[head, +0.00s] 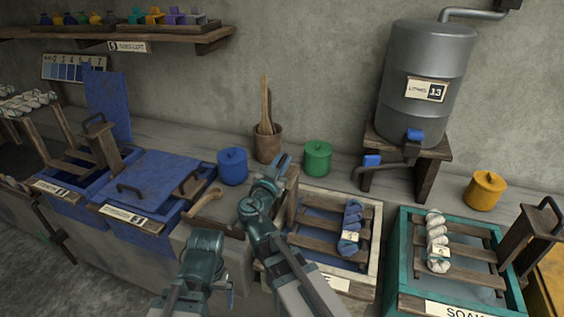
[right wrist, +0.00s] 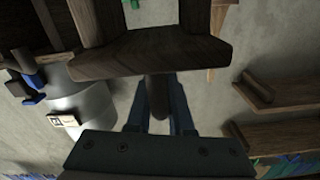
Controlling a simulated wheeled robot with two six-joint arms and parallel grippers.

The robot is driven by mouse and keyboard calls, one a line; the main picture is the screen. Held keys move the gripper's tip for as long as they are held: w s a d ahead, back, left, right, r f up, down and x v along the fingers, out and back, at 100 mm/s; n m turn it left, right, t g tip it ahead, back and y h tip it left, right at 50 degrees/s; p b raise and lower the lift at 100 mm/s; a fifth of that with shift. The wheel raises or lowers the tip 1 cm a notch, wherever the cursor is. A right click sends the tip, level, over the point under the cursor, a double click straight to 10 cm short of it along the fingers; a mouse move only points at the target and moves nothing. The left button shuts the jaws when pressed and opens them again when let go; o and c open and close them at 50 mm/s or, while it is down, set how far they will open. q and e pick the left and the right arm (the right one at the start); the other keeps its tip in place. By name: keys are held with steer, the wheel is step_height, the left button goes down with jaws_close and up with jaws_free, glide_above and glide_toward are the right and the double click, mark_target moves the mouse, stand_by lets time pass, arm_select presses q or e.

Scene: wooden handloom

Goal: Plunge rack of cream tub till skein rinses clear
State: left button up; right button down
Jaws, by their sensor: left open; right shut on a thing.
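The cream tub (head: 376,222) stands right of centre in the head view, with bluish water between the slats of its wooden rack (head: 318,243). A blue skein (head: 351,216) with a small tag lies on the slats at the right side. My right gripper (head: 281,166) is shut on the rack's handle at the tub's left end. The right wrist view shows the dark handle (right wrist: 157,95) between the fingers, below a wooden crosspiece. My left gripper (head: 229,290) is open, low in front of the counter, and mostly hidden by its own arm.
A teal tub (head: 392,270) with a pale skein (head: 437,240) stands to the right. Blue tubs, one with a lid (head: 160,180), stand to the left. A grey water tank (head: 425,75), a blue pot (head: 232,166), a green pot (head: 317,159) and a yellow pot (head: 485,190) stand behind.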

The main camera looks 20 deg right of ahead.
stand_by(0.5)
step_height(320, 180, up, 3)
steer(key=p, duration=0.3)
steer(key=shift+r, duration=0.15)
steer(key=shift+w, duration=0.1)
steer(key=c, duration=0.8)
jaws_free()
steer(key=shift+a, duration=0.15)
steer(key=shift+c, duration=0.2)
